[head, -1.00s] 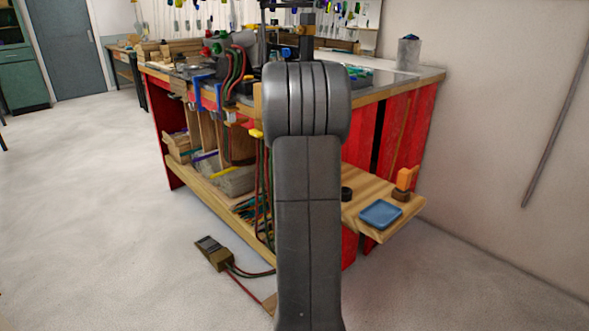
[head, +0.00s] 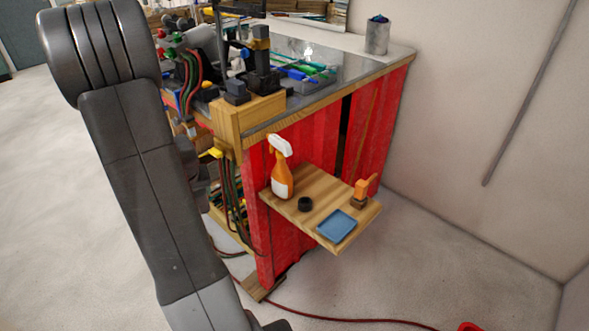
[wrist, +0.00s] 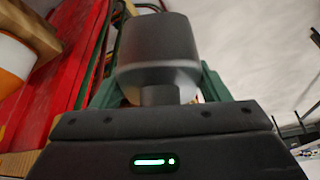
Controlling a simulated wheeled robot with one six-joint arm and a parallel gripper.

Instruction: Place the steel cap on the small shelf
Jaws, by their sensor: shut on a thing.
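The steel cap (wrist: 158,45) is a grey, rounded metal piece in the wrist view, wider above and narrower below. My gripper (wrist: 158,85) is shut on it, with green fingers showing at both sides. In the head view my arm crosses the left, and I cannot make out the cap or the fingertips. The small wooden shelf (head: 325,194) sticks out from the red end of the workbench, right of my arm. A strip of wood that looks like the shelf also shows in the wrist view (wrist: 16,165).
On the shelf stand an orange and white spray bottle (head: 282,175), a small black ring (head: 305,204), a blue tray (head: 337,226) and an orange-topped item (head: 361,192). The shelf's middle is bare. Above is the cluttered workbench (head: 365,68); a red cable (head: 340,318) lies on the floor.

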